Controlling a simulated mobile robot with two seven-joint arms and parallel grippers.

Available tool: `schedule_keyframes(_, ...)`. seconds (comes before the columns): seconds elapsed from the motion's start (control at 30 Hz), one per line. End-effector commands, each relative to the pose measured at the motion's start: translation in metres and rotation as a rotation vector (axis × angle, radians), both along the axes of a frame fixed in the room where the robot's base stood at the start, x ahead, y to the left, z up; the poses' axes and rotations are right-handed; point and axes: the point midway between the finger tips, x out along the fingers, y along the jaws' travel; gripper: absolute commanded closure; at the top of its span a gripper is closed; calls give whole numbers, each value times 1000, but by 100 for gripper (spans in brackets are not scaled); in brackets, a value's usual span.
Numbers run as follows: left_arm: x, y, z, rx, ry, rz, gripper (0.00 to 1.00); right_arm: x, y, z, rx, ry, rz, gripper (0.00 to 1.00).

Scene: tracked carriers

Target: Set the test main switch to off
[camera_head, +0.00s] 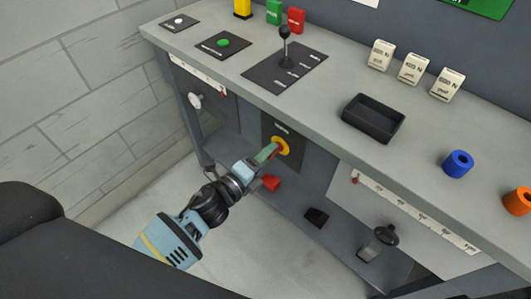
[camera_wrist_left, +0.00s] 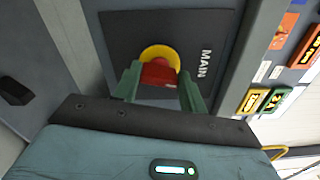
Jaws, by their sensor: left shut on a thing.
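The main switch is a yellow ring (camera_head: 284,143) with a red handle, on a dark plate on the front of the bench. In the left wrist view the yellow ring (camera_wrist_left: 160,52) and red handle (camera_wrist_left: 158,74) sit on a black plate (camera_wrist_left: 120,35) marked MAIN. My left gripper (camera_head: 270,151) reaches the switch from the front. Its green fingers (camera_wrist_left: 160,82) stand on both sides of the red handle and are shut on it. The fingers partly hide the handle, and I cannot read any on or off mark. My right gripper is in neither view.
On the bench top (camera_head: 330,92) stand a black lever (camera_head: 285,50), a green button (camera_head: 223,43), a black tray (camera_head: 373,118) and a blue ring (camera_head: 458,163). Below the switch are a red block (camera_head: 271,183) and a black block (camera_head: 317,216). A black knob (camera_head: 386,235) is lower right.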

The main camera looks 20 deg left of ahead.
Motion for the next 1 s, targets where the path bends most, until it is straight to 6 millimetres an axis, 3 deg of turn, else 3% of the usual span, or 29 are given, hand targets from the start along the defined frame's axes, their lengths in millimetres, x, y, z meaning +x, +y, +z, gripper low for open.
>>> schedule_keyframes(0.43,0,0,-1,-208,86,0,81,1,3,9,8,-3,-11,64)
schedule_keyframes(1.0,0,0,-2,-235,98,0,81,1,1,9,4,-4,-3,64)
